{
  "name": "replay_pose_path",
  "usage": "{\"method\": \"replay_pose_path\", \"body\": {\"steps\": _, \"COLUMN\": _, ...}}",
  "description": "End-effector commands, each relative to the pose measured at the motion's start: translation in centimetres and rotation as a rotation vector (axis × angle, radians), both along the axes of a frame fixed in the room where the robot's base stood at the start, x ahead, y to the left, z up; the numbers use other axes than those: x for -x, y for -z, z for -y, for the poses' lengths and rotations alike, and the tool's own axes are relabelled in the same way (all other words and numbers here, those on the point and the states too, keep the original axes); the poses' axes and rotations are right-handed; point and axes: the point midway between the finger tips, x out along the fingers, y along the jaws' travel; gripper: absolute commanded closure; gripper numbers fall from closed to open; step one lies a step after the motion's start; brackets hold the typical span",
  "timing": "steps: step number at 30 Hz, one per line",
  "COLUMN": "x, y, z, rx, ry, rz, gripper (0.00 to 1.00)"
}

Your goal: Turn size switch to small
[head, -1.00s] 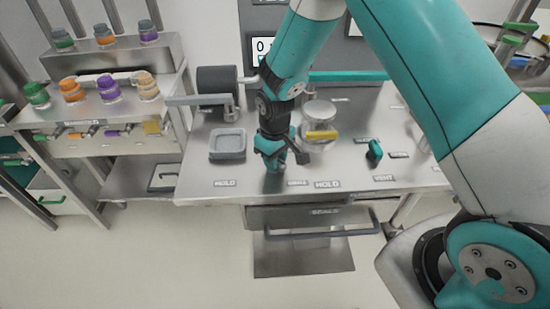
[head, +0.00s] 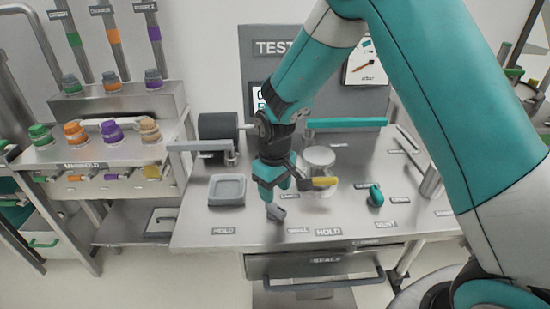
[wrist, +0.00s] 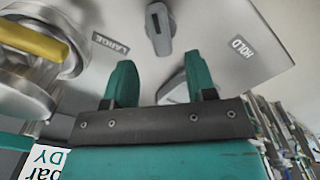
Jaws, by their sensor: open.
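The size switch (head: 277,212) is a small grey lever-like knob on the steel bench top, just left of a small label I cannot read well in the head view. My gripper (head: 272,194) points down just behind and above the switch. Its teal fingers (wrist: 160,85) are apart and empty in the wrist view, with the knob beyond their tips.
A round metal vessel (head: 318,160) with a yellow handle (head: 325,182) stands close beside my gripper. A teal knob (head: 376,195) is to the right, a grey square tray (head: 227,190) to the left. A drawer (head: 315,268) is below the bench. Bench between tray and switch is clear.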

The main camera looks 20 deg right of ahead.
Motion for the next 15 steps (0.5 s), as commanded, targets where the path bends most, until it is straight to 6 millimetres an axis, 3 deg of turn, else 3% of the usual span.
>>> {"method": "replay_pose_path", "body": {"steps": 9, "x": -0.1, "y": -7.8, "z": 0.0, "rx": -0.001, "ry": 0.001, "rz": 0.005, "gripper": 0.49}}
{"method": "replay_pose_path", "body": {"steps": 15, "x": -0.1, "y": -10.6, "z": 0.1, "rx": 0.0, "ry": 0.001, "rz": 0.002, "gripper": 0.49}}
